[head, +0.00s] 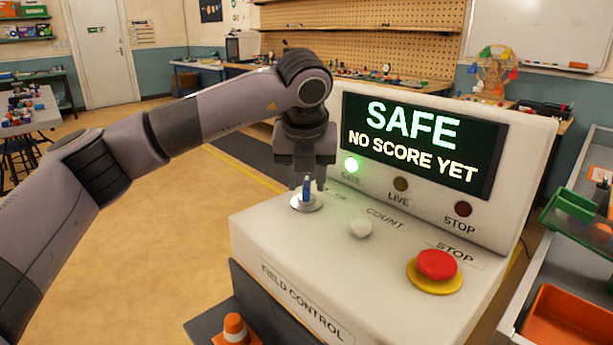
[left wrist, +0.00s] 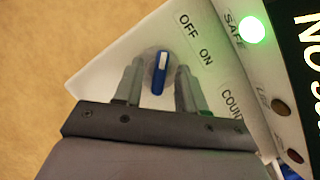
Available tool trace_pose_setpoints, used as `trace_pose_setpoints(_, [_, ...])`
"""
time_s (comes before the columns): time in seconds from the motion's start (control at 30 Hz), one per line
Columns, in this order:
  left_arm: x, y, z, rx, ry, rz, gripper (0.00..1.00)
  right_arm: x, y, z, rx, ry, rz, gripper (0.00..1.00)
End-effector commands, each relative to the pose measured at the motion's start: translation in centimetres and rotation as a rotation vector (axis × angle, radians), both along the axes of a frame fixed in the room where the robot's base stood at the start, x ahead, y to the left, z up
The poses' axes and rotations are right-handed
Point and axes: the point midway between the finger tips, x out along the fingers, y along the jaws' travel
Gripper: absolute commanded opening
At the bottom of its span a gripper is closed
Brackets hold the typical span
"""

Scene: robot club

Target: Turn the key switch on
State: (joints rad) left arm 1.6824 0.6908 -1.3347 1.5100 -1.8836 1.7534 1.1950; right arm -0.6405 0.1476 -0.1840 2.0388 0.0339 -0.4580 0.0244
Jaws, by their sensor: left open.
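The key switch (head: 307,192) is a blue knob on a round silver base at the left of the white field control console (head: 300,245). In the left wrist view the knob (left wrist: 158,80) has a white stripe at its upper end. The OFF label (left wrist: 188,27) and ON label (left wrist: 206,57) are printed up and to the right of it. My left gripper (head: 306,184) is open and points down over the switch. In the left wrist view its fingers (left wrist: 159,68) stand on either side of the knob, with gaps showing. My right gripper is not in view.
The console screen (head: 425,145) reads "SAFE" and the green SAFE lamp (head: 351,165) is lit. The LIVE lamp (head: 400,184) and STOP lamp (head: 463,209) are dark. A white button (head: 360,228) and a red stop button (head: 437,265) sit to the right of the switch.

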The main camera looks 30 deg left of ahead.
Motion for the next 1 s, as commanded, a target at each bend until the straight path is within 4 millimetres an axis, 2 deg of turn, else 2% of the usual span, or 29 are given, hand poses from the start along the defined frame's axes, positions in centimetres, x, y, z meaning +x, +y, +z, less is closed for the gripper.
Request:
trace_pose_setpoints(0.1, [0.00, 0.01, 0.00, 0.000, 0.000, 0.000, 0.40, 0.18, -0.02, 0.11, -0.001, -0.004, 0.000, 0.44])
trace_pose_setpoints(0.17, [-0.01, 0.01, 0.01, 0.000, 0.000, 0.000, 0.21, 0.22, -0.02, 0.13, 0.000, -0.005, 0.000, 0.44])
trace_pose_setpoints(0.2, [-0.01, 0.01, 0.02, 0.000, 0.000, 0.000, 0.08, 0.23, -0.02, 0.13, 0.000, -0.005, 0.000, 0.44])
trace_pose_setpoints(0.23, [-0.01, 0.01, 0.02, 0.000, 0.000, 0.001, 0.00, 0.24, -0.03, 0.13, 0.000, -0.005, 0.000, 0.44])
trace_pose_setpoints(0.67, [-0.03, 0.07, 0.02, -0.002, 0.000, -0.049, 0.00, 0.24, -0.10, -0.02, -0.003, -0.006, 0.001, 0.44])
trace_pose_setpoints(1.0, [-0.05, 0.23, 0.03, -0.002, 0.000, -0.288, 0.00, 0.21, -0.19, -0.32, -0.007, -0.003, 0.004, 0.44])
